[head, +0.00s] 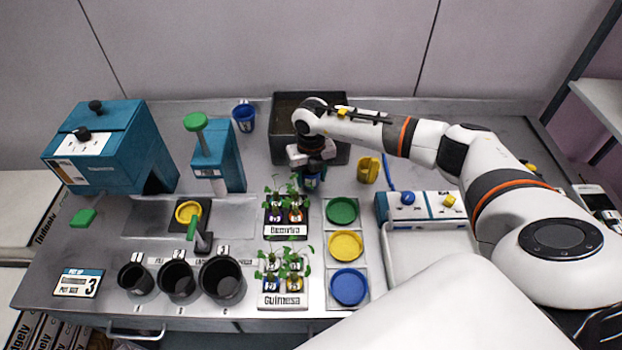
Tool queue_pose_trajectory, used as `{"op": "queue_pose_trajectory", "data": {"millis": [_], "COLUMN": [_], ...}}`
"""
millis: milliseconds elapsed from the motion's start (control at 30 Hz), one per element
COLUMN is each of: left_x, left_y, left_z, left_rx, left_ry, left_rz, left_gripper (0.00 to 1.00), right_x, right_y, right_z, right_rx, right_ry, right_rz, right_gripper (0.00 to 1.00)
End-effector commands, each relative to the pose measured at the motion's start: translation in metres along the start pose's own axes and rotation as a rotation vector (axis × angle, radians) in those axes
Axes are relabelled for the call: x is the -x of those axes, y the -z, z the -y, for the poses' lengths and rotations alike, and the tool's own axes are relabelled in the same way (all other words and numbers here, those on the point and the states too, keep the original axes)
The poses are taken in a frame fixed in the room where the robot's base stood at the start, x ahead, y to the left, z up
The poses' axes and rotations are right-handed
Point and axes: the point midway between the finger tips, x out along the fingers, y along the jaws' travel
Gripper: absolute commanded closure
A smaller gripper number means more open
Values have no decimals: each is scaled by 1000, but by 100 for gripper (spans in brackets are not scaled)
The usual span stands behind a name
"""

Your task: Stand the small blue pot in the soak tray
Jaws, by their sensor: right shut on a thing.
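My right gripper (312,165) points down just in front of the black soak tray (341,152). It is shut on a small blue pot (312,182) with a pale label, and the gripper hides its upper part. The pot is outside the tray, in front of its near wall; I cannot tell whether it touches the table. My right wrist covers part of the tray's inside, which looks dark. Another blue pot (243,117) stands upright left of the tray. My left gripper is not in view.
Two racks of seedlings (285,229) stand in front of the gripper, close to it. Green, yellow and blue dishes (346,245) lie to their right. A yellow cup (368,169) is right of the held pot. A teal press (217,160) stands left. Three black pots (222,281) line the front.

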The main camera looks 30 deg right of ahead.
Motion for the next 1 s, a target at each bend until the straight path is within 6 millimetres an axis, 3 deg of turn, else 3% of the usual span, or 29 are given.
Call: {"op": "queue_pose_trajectory", "data": {"millis": [400, 667, 833, 1000], "left_x": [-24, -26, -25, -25], "left_y": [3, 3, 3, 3], "left_z": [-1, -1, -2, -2], "left_rx": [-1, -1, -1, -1], "left_ry": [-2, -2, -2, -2], "left_rz": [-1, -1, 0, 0], "left_gripper": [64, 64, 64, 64], "right_x": [76, 89, 91, 96], "right_y": [0, -1, -10, -29], "right_z": [0, 1, 9, 24], "right_rx": [0, 19, 214, 617], "right_ry": [0, -1, -1, -1], "right_rz": [-3, -1, -2, -6], "right_gripper": [76, 76, 76, 76]}}
